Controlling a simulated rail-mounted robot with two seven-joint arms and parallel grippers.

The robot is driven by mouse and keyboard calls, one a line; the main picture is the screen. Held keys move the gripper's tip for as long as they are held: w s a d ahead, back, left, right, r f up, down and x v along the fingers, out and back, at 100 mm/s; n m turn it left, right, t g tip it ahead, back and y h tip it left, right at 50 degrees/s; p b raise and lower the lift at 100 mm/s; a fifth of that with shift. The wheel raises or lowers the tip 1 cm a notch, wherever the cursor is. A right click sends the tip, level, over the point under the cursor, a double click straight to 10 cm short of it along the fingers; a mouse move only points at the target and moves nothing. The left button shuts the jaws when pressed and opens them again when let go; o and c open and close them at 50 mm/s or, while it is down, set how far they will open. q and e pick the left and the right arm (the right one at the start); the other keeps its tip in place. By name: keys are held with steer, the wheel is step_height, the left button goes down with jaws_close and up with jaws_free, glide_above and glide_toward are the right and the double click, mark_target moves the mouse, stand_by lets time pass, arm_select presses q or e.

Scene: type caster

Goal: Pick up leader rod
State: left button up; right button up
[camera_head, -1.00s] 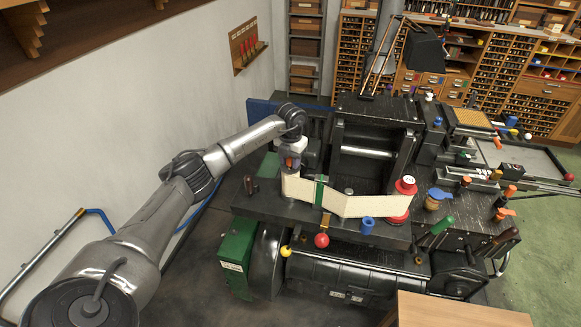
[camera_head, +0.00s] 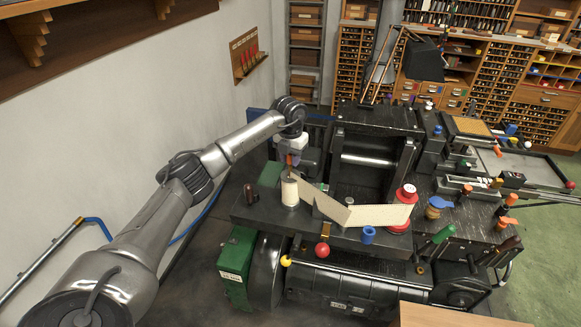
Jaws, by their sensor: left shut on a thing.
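My left gripper (camera_head: 290,163) points down over the left end of the black machine. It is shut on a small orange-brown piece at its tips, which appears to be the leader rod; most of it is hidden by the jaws. Just below stands a cream spool (camera_head: 290,191); I cannot tell whether the piece touches it. A cream paper strip (camera_head: 375,215) runs from beside the gripper, slopes down to a fold, then goes right to the red-capped spool (camera_head: 404,194). My right gripper is not in view.
A wall stands close on the left.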

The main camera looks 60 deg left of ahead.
arm_select(q)
step_height(320, 180, up, 14)
steer(key=p, duration=0.1)
steer(key=shift+f, duration=0.25)
stand_by(0.4)
